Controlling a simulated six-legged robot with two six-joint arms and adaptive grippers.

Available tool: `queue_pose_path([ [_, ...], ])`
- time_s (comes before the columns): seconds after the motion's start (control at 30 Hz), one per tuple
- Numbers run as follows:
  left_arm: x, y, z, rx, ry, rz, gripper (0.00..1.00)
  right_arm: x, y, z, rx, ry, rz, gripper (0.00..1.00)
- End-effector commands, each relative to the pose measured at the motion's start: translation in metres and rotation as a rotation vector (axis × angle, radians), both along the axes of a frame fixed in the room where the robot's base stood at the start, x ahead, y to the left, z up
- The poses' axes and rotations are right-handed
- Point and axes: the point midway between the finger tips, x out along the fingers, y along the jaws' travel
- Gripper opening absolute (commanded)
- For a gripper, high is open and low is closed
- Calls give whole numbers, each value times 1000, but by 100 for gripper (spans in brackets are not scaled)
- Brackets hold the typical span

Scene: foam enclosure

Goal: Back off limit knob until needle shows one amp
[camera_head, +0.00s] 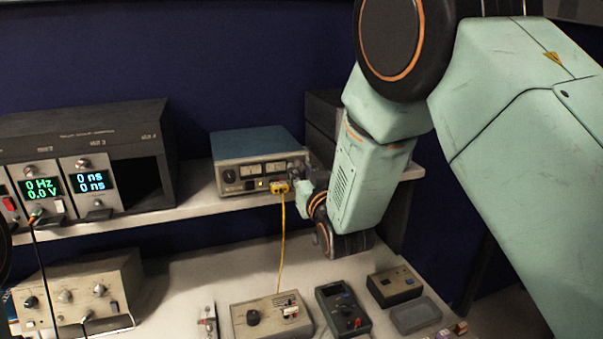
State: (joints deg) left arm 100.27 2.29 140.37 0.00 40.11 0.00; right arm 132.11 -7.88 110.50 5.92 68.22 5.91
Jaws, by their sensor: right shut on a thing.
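A bench power supply (256,149) with a blue top and a grey front panel stands on the shelf. Its front carries small meters and knobs. The needles are too small to read. A yellow plug (279,187) with a yellow cable sits low on the front, towards the right. My right gripper (299,184) is at the right end of this front panel, shut on what appears to be the limit knob. The gripper hides that knob, so its setting cannot be seen. My left gripper is not in view.
A dark instrument rack (84,140) with green and blue displays stands left on the shelf (190,207). Below on the bench are a grey knobbed unit (79,290), a small knob box (271,316), a multimeter (342,308) and a grey tray (415,315). The yellow cable hangs down to the knob box.

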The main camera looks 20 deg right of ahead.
Motion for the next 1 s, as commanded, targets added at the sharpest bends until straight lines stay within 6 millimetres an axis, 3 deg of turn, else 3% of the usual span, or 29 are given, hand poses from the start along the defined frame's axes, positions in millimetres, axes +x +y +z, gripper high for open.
queue_pose_path([
  [1.0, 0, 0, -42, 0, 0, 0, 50, 0, 2, 0, -691, -27, 5, 0],
])
